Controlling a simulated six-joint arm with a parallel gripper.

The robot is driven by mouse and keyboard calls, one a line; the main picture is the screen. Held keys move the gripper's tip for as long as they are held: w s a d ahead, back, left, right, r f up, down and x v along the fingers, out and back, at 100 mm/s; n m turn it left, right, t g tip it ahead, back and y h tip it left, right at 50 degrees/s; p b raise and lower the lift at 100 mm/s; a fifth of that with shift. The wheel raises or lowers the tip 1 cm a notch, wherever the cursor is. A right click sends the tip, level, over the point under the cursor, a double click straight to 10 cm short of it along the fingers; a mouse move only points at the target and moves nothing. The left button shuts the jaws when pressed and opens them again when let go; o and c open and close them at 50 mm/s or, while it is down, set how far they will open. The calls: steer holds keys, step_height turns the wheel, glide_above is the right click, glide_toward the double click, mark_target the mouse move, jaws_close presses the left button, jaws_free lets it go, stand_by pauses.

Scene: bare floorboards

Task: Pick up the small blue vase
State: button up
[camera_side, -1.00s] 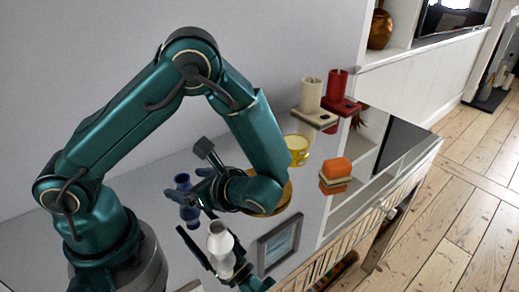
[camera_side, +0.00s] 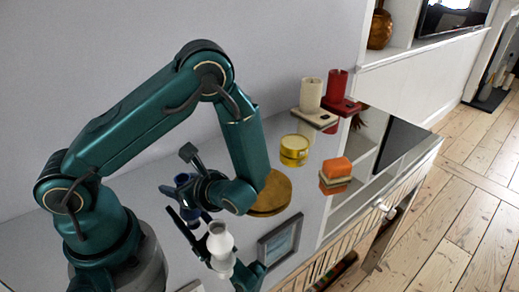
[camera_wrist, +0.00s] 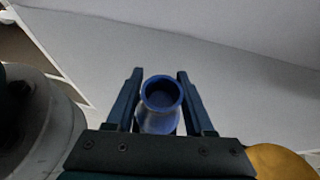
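The small blue vase (camera_wrist: 160,118) stands upright between the two fingers of my gripper (camera_wrist: 160,74) in the wrist view, with its round mouth facing the camera. A narrow gap shows on each side of it, so the fingers look open around it and not pressed on it. In the side view the vase (camera_side: 182,181) is partly hidden behind my gripper (camera_side: 187,187), low over the grey top. How deep the fingers reach along the vase is hard to tell.
A gold round piece (camera_side: 275,192), a yellow tin (camera_side: 293,150), an orange block (camera_side: 336,167), a picture frame (camera_side: 279,242) and candles (camera_side: 311,94) stand to the right. The glossy top mirrors things.

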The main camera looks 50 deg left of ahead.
jaws_close()
